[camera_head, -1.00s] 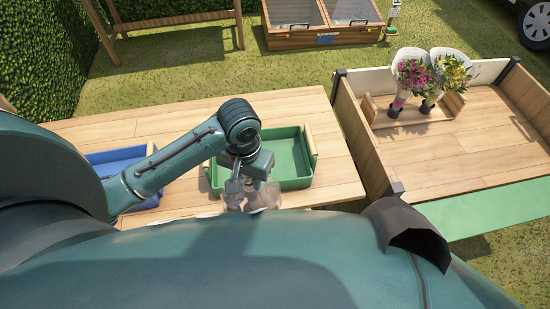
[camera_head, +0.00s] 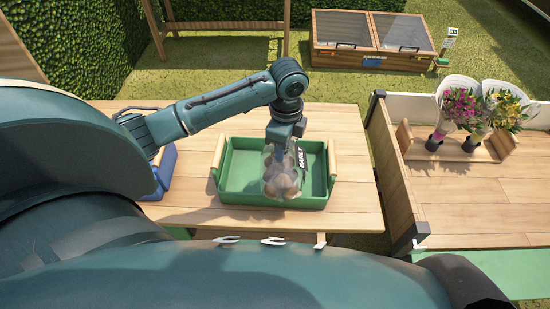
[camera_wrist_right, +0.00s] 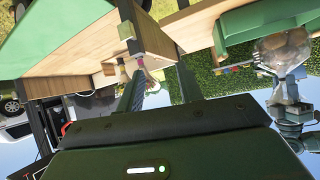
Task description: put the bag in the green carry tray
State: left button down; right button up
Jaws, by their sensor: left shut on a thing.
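The bag (camera_head: 283,180) is clear, with brown lumps inside and a dark label reading EARLY. My left gripper (camera_head: 284,146) is shut on its top and holds it upright over the green carry tray (camera_head: 228,185). In the head view the bag covers part of the tray's right half; whether its bottom touches the tray floor I cannot tell. The right wrist view, upside down, also shows the bag (camera_wrist_right: 284,45) beside the tray wall (camera_wrist_right: 245,22), much of it beyond the rim. My right gripper (camera_wrist_right: 160,72) shows there with its fingers apart and nothing between them.
A blue tray (camera_head: 162,170) stands left of the green one, partly behind my left arm. The tray has wooden handles (camera_head: 331,160) at its ends. The wooden table (camera_head: 355,190) is clear to the right. Beyond a gap, a planked bed (camera_head: 480,205) holds a rack of flower bouquets (camera_head: 458,108).

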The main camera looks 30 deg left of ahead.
pick_arm(q)
jog(key=w+a+m+b, duration=0.1)
jog(key=m, duration=0.1)
jog(key=w+a+m+b, duration=0.1)
jog(key=w+a+m, duration=0.1)
jog(key=m, duration=0.1)
jog(key=w+a+m+b, duration=0.1)
jog(key=m, duration=0.2)
jog(key=shift+w+a+r, duration=0.3)
jog(key=shift+w+a, duration=0.05)
jog(key=shift+a, duration=0.05)
notch_tip(320, 180, down, 10)
jog(key=a+m+b, duration=0.1)
jog(key=m, duration=0.1)
jog(key=shift+w+r+b, duration=0.25)
jog(key=shift+w+b, duration=0.05)
jog(key=shift+w, duration=0.1)
jog(key=c, duration=1.1)
grip_release()
jog(key=shift+f, duration=0.15)
